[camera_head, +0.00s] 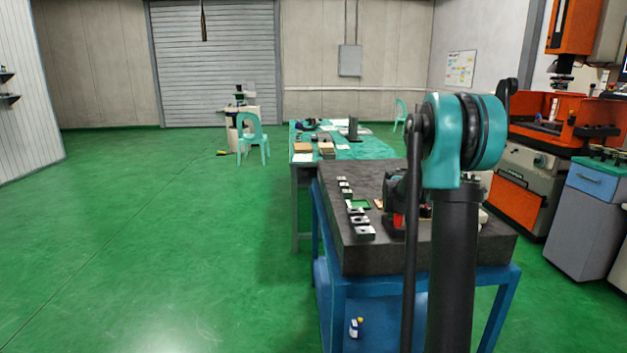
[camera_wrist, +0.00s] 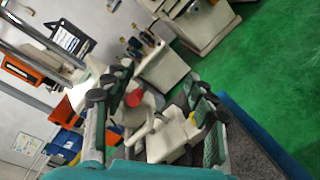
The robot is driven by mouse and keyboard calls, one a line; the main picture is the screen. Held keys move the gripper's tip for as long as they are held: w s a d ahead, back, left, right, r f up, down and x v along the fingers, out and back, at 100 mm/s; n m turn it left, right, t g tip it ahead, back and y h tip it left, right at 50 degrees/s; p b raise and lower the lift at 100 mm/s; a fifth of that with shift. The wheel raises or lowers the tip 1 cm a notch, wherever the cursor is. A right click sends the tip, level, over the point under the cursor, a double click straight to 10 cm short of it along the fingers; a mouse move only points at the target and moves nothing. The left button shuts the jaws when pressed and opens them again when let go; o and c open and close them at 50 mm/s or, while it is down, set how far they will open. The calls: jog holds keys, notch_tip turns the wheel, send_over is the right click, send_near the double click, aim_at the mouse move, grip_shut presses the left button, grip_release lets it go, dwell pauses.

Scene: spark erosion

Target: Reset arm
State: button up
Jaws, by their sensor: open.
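My gripper (camera_wrist: 160,100) shows in the wrist view with its two dark green padded fingers spread wide apart. I see nothing clasped between them. Behind the gap are pale shapes and a red spot, which I cannot identify. In the head view my arm, with a teal joint and dark links, rises in front of the granite-topped table and hides part of it. I cannot clearly make out my gripper in that view.
The dark table (camera_head: 375,257) on a blue frame carries several metal blocks (camera_head: 358,221). A green-topped table (camera_head: 366,151) and a chair (camera_head: 251,139) stand behind. An orange machine (camera_head: 532,119) and a cabinet (camera_head: 580,220) are at right. The left floor is clear.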

jog(key=s+a+f+m+t+y, duration=0.5)
jog(key=s+a+f+y, duration=1.2)
jog(key=s+a+f, duration=0.9)
jog(key=s+a, duration=0.2)
jog(key=a, duration=0.2)
jog(key=shift+m, duration=0.4)
jog(key=shift+f, duration=0.1)
